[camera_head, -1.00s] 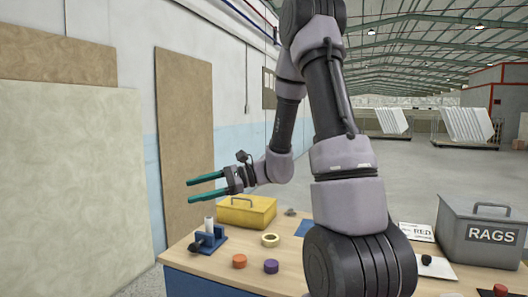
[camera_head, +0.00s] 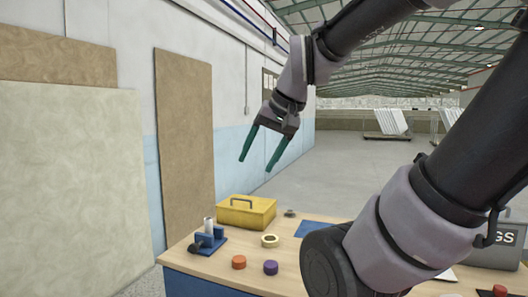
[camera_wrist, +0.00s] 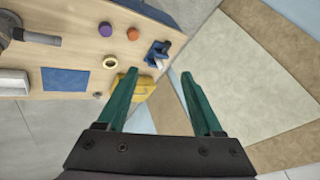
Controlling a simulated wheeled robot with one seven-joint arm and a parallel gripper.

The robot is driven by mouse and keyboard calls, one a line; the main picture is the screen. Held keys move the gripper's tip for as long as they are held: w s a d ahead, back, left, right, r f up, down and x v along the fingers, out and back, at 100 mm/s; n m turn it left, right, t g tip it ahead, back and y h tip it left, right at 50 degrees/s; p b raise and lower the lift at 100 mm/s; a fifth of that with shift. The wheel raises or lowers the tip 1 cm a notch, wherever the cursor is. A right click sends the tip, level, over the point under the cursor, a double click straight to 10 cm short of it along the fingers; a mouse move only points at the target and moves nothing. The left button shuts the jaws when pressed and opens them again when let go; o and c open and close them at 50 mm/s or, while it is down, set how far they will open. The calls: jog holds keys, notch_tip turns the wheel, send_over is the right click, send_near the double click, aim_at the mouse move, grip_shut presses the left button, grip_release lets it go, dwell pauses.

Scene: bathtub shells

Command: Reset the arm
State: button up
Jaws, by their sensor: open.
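My gripper (camera_head: 264,150) is open and empty, its two green fingers apart and pointing down and to the left in the head view. It hangs in the air above the yellow toolbox (camera_head: 246,212), clear of the workbench. My arm bends across the right half of the head view, hiding part of the workbench. In the wrist view my gripper (camera_wrist: 160,78) has nothing between its fingers, and the workbench shows below it to the left.
The wooden workbench (camera_head: 200,263) holds a blue holder with a white cylinder (camera_head: 208,237), a tape roll (camera_head: 270,241), an orange cap (camera_head: 239,262), a purple cap (camera_head: 271,267) and a blue mat (camera_head: 310,229). A grey rags box (camera_head: 507,258) is mostly hidden. Boards lean on the left wall.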

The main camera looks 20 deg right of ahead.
jog(key=shift+s+d+r+t+h, duration=0.2)
jog(key=shift+d+r+t+h, duration=0.1)
jog(key=shift+d+r+t, duration=0.25)
